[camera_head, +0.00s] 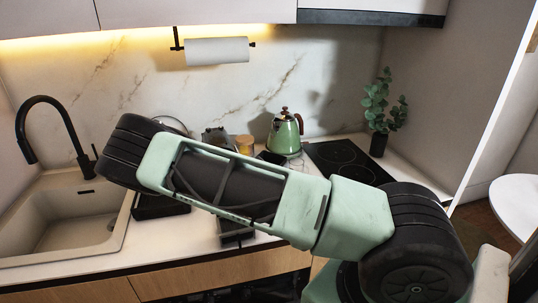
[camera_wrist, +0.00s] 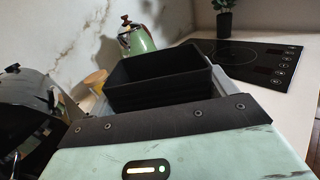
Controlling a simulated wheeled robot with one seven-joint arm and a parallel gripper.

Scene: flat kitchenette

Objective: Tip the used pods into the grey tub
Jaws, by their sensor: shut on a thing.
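A black open-topped container (camera_wrist: 165,85) fills the middle of the wrist view, directly in front of my gripper (camera_wrist: 162,108). The container's inside is dark, and no used pods can be made out. In the head view my arm crosses the counter and hides my gripper. A dark boxy thing (camera_head: 236,232) shows below the arm.
A green kettle (camera_head: 284,134) stands at the back, left of the black hob (camera_head: 346,160). A potted plant (camera_head: 378,115) is behind the hob. The sink (camera_head: 60,222) and black tap (camera_head: 55,110) are at left. A dark, shiny appliance (camera_wrist: 22,108) is left in the wrist view.

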